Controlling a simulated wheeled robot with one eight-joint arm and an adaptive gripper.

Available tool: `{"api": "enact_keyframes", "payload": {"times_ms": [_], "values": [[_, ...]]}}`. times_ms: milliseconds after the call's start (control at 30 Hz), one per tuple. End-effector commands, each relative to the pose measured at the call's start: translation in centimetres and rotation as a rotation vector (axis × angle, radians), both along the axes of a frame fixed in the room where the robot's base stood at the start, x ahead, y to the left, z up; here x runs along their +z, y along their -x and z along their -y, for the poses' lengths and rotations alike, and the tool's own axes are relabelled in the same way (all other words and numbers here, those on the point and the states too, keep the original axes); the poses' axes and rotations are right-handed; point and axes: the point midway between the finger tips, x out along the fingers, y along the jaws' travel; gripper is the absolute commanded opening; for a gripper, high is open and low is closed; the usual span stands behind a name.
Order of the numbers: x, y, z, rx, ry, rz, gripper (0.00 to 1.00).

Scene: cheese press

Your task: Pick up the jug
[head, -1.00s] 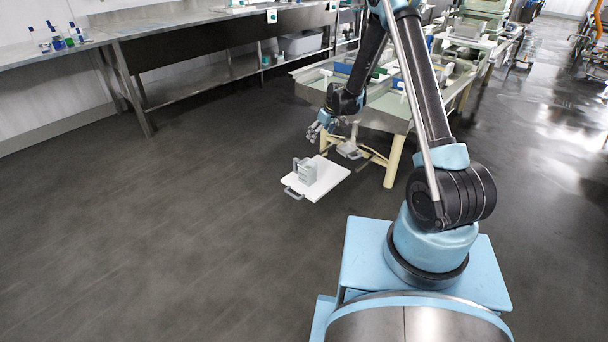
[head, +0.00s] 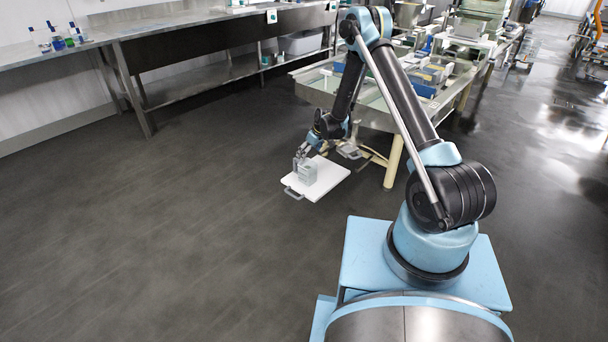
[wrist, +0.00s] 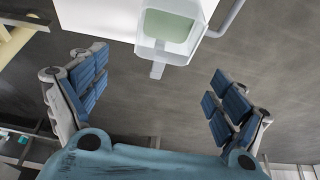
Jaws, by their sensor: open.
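The jug (head: 308,174) is a small grey, boxy vessel standing upright on a white board (head: 333,174). In the wrist view the jug (wrist: 168,28) shows at the top centre, open side toward the camera, with a pale green interior and its handle sticking out toward my gripper. My gripper (head: 303,150) is just above and behind the jug in the head view. In the wrist view my gripper (wrist: 158,95) is open and empty, with the blue-padded fingers spread wide. The handle's tip lies near the space between them, and no contact shows.
A steel bench (head: 190,35) with a lower shelf lines the back wall. The dark floor at left is clear.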

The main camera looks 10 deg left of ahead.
Motion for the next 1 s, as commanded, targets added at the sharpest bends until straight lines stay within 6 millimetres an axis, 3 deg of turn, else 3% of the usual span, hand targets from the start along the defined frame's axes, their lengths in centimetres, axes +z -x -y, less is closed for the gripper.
{"api": "enact_keyframes", "payload": {"times_ms": [200, 567, 1000], "values": [[-2.7, -0.5, -1.0, 0.0, 0.0, 0.0, 0.9], [-4.6, -0.8, -1.5, 0.0, 0.0, 0.0, 0.9], [-8.8, -1.2, -2.8, -0.001, 0.0, 0.0, 0.9]]}}
